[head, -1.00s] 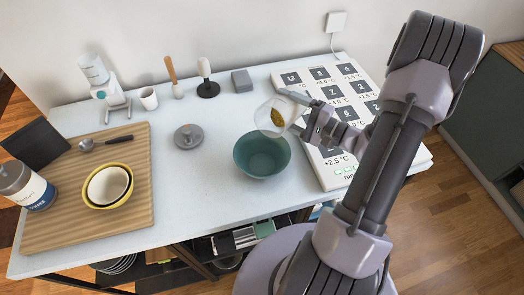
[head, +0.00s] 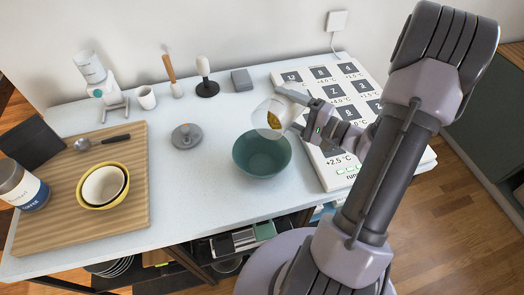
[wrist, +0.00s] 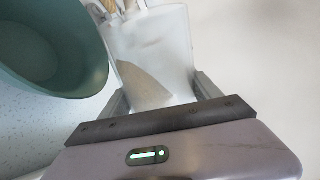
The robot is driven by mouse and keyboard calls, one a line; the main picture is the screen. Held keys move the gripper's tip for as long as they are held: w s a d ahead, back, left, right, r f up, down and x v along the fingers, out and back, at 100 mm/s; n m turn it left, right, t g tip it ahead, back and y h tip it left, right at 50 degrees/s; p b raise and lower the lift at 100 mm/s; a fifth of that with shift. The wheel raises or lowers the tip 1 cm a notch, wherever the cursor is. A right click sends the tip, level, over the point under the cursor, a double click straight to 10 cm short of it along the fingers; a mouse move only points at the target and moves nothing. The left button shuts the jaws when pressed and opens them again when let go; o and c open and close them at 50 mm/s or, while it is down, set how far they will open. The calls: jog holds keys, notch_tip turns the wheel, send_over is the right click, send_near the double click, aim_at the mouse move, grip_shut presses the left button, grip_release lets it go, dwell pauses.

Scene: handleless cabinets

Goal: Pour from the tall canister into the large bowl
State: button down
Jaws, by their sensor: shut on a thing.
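My gripper (head: 298,113) is shut on the canister from the right. In the wrist view the canister (wrist: 150,55) sits between my jaws (wrist: 160,95), with a sloping heap of contents inside. The bowl (wrist: 55,75) shows at its left there. The bowl stands upright on the counter; I see no contents in it.
A grey lid (head: 186,136) lies left of the bowl on clear counter (head: 200,185). A wooden board (head: 130,205) holds a yellow-rimmed bowl (head: 103,187) and a coffee jar (head: 25,187). A white panel with number tiles (head: 345,160) lies at the right, beneath my arm.

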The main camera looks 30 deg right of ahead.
aim_at(287, 111)
jog(key=shift+s+a+f+n+b, duration=0.15)
jog(key=shift+n+b, duration=0.45)
jog(key=shift+b, duration=0.6)
jog(key=shift+s+a+r+n+b, duration=0.1)
jog(key=shift+a+r+n+b, duration=0.2)
jog(key=shift+r+n+b, duration=0.55)
jog(key=shift+s+a+r+n+b, duration=0.15)
jog(key=shift+a+r+n+b, duration=0.3)
jog(key=shift+b, duration=0.75)
jog(key=shift+s+a+r+n+b, duration=0.15)
jog(key=shift+n+b, duration=0.45)
jog(key=shift+b, duration=0.6)
dwell(0.7)
jog(key=shift+s+a+r+n+b, duration=0.2)
jog(key=shift+a+r+n+b, duration=0.25)
jog(key=shift+n+b, duration=0.45)
dwell(1.0)
